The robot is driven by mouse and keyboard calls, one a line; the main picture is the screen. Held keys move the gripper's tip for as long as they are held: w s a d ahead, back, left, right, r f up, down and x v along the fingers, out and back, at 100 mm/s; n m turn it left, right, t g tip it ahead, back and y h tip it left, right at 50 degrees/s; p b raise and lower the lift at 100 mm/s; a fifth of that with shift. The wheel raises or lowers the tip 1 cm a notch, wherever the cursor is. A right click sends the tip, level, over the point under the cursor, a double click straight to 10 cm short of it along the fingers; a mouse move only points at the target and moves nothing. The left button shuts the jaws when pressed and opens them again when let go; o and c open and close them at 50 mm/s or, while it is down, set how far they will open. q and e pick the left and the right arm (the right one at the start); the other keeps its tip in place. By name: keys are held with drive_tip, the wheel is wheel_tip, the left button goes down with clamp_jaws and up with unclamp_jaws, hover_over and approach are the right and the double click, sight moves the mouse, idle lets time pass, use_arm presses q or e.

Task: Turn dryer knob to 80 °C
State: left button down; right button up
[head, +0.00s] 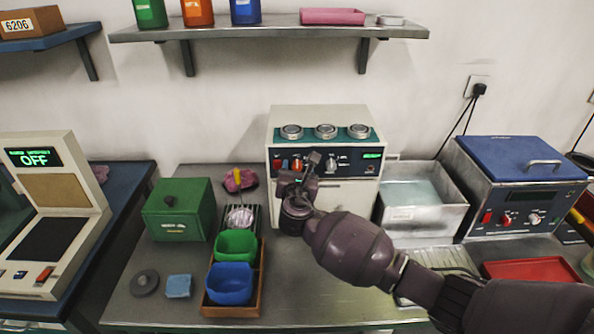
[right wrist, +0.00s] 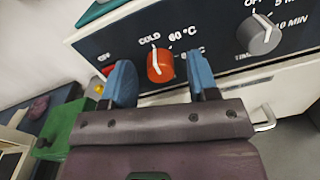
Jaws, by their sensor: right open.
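The dryer (head: 324,150) is a pale box with a dark control panel at the back of the bench. Its orange-red knob (right wrist: 160,66) shows in the right wrist view, with its white pointer line up towards the COLD mark. The 60 °C mark (right wrist: 183,33) is to its upper right, and a lower °C mark is partly hidden by a finger. My right gripper (right wrist: 161,80) is open, with one blue finger on each side of the knob and gaps between. In the head view my right gripper (head: 310,170) is in front of the panel and hides part of it. My left gripper is out of view.
A grey timer knob (right wrist: 259,35) is right of the orange knob. Bearing rings (head: 325,131) lie on the dryer's top. A green box (head: 178,210), green bin (head: 236,245) and blue bin (head: 229,284) stand left. A metal basin (head: 410,213) stands right of the dryer.

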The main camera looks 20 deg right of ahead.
drive_tip(key=c, duration=0.7)
drive_tip(key=shift+c, duration=1.1)
